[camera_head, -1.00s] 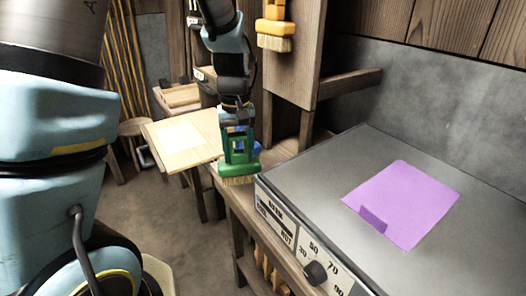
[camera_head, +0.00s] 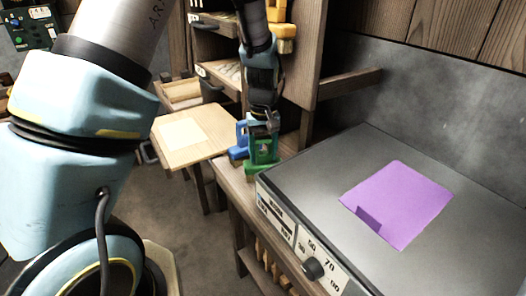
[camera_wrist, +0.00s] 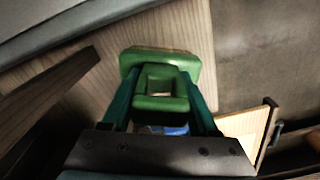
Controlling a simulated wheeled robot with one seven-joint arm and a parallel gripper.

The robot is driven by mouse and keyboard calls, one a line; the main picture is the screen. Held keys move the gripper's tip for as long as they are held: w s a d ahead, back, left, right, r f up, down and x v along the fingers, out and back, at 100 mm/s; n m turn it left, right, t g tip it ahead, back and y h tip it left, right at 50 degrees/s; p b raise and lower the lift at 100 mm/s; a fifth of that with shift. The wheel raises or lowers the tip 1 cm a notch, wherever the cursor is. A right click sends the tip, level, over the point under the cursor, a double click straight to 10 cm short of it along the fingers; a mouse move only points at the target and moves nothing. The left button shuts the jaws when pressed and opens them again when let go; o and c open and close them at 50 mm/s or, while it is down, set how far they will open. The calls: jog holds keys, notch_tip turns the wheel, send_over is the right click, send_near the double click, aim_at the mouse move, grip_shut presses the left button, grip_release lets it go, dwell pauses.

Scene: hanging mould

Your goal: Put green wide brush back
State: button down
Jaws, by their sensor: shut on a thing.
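The green wide brush (camera_head: 262,168) is held by my gripper (camera_head: 263,140), whose fingers are closed on its handle. In the head view it is upright, above or on the wooden bench beside the hot plate; I cannot tell whether it touches the bench. The wrist view shows the green brush (camera_wrist: 160,68) between the two fingers of my gripper (camera_wrist: 160,100), over a wooden surface. A blue brush (camera_head: 240,142) stands just left of the green one in the head view, and a bit of blue (camera_wrist: 172,130) shows below it in the wrist view.
A grey hot plate (camera_head: 370,155) with a purple sheet (camera_head: 400,200) fills the right. A yellow brush (camera_head: 281,42) hangs on the wooden post, partly behind my arm. A pale board (camera_head: 195,135) lies left of the bench. A wooden bar (camera_head: 348,84) juts out at the right.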

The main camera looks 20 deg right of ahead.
jog(key=shift+f, duration=0.1)
jog(key=shift+c, duration=0.8)
grip_release()
notch_tip(320, 180, up, 12)
jog(key=shift+s+r+b, duration=0.1)
jog(key=shift+r+b, duration=0.05)
jog(key=shift+b, duration=0.8)
jog(key=w+a+f+n, duration=0.1)
jog(key=w+a+f, duration=0.1)
jog(key=a, duration=1.4)
jog(key=s+a+f, duration=0.1)
jog(key=s+a, duration=0.2)
jog(key=a, duration=0.4)
jog(key=s+a+f+t, duration=0.1)
jog(key=s+a, duration=0.2)
jog(key=a, duration=0.4)
jog(key=shift+a, duration=0.1)
